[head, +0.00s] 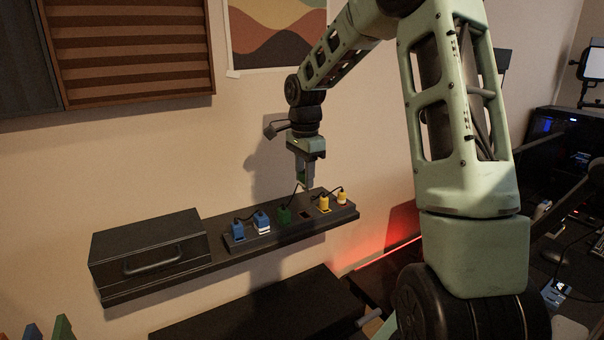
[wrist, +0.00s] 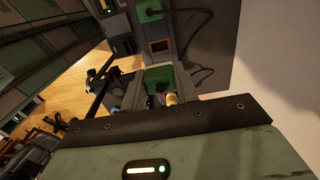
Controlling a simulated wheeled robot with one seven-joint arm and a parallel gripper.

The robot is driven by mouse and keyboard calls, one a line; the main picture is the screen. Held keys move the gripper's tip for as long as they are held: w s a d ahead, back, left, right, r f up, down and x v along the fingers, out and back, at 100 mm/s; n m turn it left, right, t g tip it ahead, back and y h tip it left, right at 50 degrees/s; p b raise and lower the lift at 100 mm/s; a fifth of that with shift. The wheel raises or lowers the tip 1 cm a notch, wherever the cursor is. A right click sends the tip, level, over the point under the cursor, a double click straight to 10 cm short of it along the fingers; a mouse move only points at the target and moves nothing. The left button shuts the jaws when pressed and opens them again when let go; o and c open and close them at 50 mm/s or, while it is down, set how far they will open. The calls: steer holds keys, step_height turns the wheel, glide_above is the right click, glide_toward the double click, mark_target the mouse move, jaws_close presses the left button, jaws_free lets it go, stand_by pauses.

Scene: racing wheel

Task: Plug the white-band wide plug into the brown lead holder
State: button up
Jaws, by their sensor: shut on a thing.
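My gripper (head: 303,184) points down above the holder strip, shut on a green plug (wrist: 158,76). In the head view, only a small green patch of it shows between the fingers. The brown lead holder (head: 305,214) is the empty dark socket between the green and yellow plugs. In the wrist view, its brown-rimmed opening (wrist: 160,47) shows just beyond the held plug. The held plug is above the strip and apart from the socket. A thin black cable runs from near it to the seated green plug (head: 284,214).
The strip (head: 262,243) sits on a dark wall shelf. Left of the socket are a blue plug (head: 238,230) and a white-banded blue plug (head: 261,222). To its right are a yellow plug (head: 324,204) and a white-banded yellow plug (head: 342,198). A black box (head: 150,248) fills the shelf's left end.

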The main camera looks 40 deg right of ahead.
steer(key=shift+a, duration=0.1)
steer(key=shift+f+b, duration=0.5)
steer(key=shift+f, duration=0.1)
steer(key=shift+f+b, duration=1.6)
steer(key=shift+f, duration=0.7)
steer(key=shift+f+b, duration=0.75)
steer(key=shift+f, duration=0.5)
steer(key=o, duration=1)
steer(key=shift+o, duration=0.2)
steer(key=shift+r, duration=0.1)
step_height(320, 180, up, 17)
steer(key=b, duration=0.3)
steer(key=shift+r+b, duration=0.1)
steer(key=shift+b, duration=0.25)
